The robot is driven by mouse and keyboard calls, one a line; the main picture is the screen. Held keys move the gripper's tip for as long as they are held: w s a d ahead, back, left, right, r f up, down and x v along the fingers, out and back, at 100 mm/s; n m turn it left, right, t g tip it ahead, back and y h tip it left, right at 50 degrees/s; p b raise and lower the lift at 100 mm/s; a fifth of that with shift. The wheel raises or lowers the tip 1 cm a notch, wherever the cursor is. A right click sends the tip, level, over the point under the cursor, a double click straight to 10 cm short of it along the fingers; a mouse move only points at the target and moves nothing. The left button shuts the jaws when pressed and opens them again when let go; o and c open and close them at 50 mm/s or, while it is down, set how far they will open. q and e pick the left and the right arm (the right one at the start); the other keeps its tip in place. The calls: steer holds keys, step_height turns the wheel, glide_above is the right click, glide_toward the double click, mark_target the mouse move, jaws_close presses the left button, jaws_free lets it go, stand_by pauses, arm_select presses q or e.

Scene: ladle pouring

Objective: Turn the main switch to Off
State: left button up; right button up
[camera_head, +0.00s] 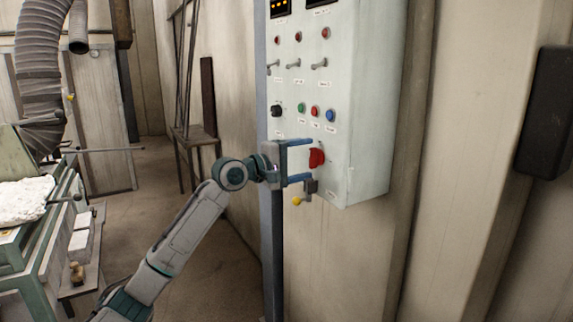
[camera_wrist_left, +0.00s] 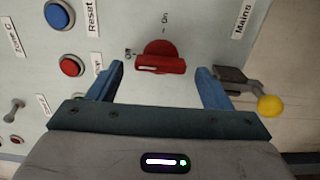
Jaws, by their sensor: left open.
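The red main switch (camera_head: 317,158) is low on the grey-green control panel, and it also shows in the left wrist view (camera_wrist_left: 162,60). In that view its bar handle lies crosswise, its left end beside the "Off" label (camera_wrist_left: 128,53); the "On" label (camera_wrist_left: 165,20) is above it. My left gripper (camera_head: 311,160) is open in front of the switch. In the wrist view its blue fingers are to the left and right of the handle, with a gap on both sides. They appear not to touch it. My right gripper is not in view.
A lever with a yellow ball (camera_head: 297,201) is just below the switch, close to the right finger in the wrist view (camera_wrist_left: 269,105). Buttons and a black knob (camera_head: 277,111) are above on the panel (camera_head: 365,120). A bench (camera_head: 40,260) stands at left.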

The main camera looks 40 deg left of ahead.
arm_select(q)
steer(key=b+v, duration=0.9)
steer(key=v, duration=0.1)
steer(key=shift+s+b, duration=0.2)
steer(key=shift+b, duration=0.15)
stand_by(0.6)
